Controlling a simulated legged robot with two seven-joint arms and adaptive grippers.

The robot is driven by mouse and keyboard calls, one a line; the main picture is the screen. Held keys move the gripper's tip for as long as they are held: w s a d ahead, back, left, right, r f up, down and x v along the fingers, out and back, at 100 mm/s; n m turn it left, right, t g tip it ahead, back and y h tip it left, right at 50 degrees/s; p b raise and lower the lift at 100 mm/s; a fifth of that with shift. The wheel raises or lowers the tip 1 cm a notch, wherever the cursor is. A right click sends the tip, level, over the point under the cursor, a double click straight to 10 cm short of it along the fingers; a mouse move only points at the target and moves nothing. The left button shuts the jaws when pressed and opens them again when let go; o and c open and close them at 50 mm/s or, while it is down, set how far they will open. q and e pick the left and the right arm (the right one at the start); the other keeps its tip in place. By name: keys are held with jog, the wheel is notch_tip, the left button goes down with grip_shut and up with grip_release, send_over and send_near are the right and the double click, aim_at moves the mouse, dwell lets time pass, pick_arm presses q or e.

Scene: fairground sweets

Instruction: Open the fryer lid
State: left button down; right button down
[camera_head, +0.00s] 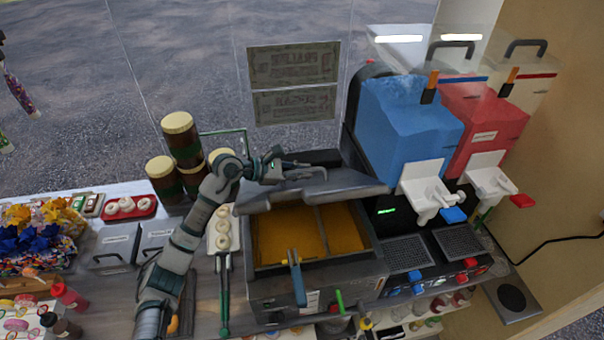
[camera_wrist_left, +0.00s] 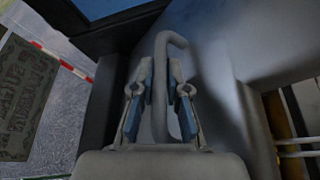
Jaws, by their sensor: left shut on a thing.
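The fryer (camera_head: 265,285) stands at the middle of the counter with yellow oil (camera_head: 290,232) showing in its basin. Its grey metal lid (camera_head: 345,188) is raised at the back of the basin and tilted, so the basin is uncovered at the front. My left gripper (camera_head: 290,172) is at the lid's handle (camera_head: 318,171). In the left wrist view the curved grey handle (camera_wrist_left: 172,42) runs between the two fingers of my left gripper (camera_wrist_left: 160,88), which are shut on it. The lid's surface (camera_wrist_left: 220,90) fills the area right of the handle. My right gripper is not in view.
A blue slush machine (camera_head: 408,125) and a red one (camera_head: 485,125) stand right of the fryer. Brown jars (camera_head: 181,140) stand behind my left arm. A blue-handled fryer basket (camera_head: 296,278) sits at the front. Green-handled tongs (camera_head: 224,300) lie left of the fryer.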

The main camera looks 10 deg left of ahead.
pick_arm(q)
jog(key=c, duration=1.4)
grip_release()
jog(key=shift+d, duration=0.1)
jog(key=shift+c, duration=0.2)
jog(key=shift+r, duration=0.1)
notch_tip(320, 180, up, 4)
send_over(265, 189)
jog(key=shift+w+a, duration=0.2)
jog(key=shift+a, duration=0.25)
jog(key=shift+d, duration=0.4)
